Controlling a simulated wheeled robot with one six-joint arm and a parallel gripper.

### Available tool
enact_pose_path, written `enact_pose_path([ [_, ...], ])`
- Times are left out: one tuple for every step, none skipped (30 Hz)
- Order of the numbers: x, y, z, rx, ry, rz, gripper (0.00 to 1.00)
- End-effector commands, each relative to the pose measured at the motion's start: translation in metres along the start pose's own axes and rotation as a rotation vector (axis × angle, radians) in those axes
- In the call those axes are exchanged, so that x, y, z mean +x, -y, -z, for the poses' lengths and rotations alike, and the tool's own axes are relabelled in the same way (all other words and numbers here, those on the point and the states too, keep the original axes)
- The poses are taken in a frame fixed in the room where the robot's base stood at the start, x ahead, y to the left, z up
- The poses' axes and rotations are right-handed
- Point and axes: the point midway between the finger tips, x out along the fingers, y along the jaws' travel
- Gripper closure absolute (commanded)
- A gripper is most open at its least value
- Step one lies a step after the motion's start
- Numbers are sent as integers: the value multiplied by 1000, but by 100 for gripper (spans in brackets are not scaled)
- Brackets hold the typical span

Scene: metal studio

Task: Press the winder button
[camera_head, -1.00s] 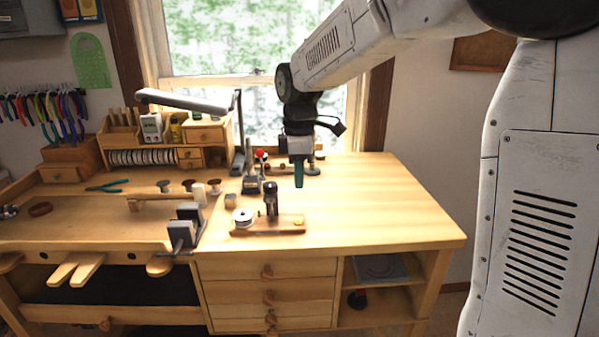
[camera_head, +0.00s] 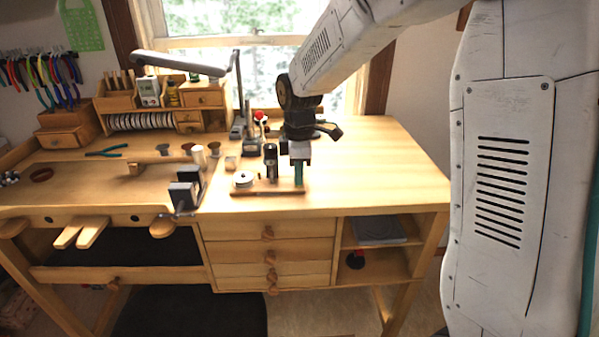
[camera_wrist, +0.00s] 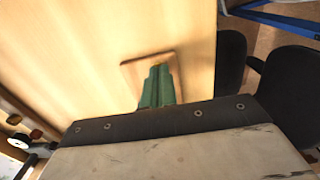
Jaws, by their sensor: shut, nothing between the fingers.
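The winder is a flat wooden board (camera_head: 262,193) near the front edge of the bench, with a white spool (camera_head: 244,178) at its left and a dark upright cylinder (camera_head: 270,160) in the middle. My gripper (camera_head: 299,183) is shut and empty, with its green fingers pointing down at the right end of the board. Its fingers (camera_wrist: 159,72) also cover part of the board (camera_wrist: 133,72) in the wrist view. The button is hidden behind the fingers, and I cannot tell whether they touch it.
A small vise (camera_head: 186,190) stands left of the winder. A lamp (camera_head: 180,62), a wooden organizer (camera_head: 205,95) and a stand with a red ball (camera_head: 260,116) are behind. The benchtop (camera_head: 385,170) to the right is clear.

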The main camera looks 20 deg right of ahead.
Motion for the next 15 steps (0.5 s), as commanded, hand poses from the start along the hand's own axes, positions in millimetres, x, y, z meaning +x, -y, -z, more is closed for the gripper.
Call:
enact_pose_path([
  [4, 0, 0, 0, 1, 2, 100],
  [7, 0, 0, 0, 1, 3, 100],
  [12, 1, 0, 0, 2, 4, 100],
  [15, 1, 0, 0, 2, 5, 100],
  [17, 1, -1, 0, 2, 4, 100],
  [19, 1, -1, 0, 2, 4, 100],
  [19, 1, -1, 0, 2, 5, 100],
  [19, 2, -1, 0, 2, 6, 100],
  [20, 2, -1, 0, 3, 8, 100],
  [21, 2, -1, 0, 3, 9, 100],
  [21, 2, -1, 0, 3, 9, 100],
  [21, 2, -1, 0, 3, 9, 100],
  [21, 2, -1, 0, 3, 9, 100],
  [21, 2, -1, 0, 3, 8, 100],
  [19, 2, -1, 0, 3, 7, 100],
])
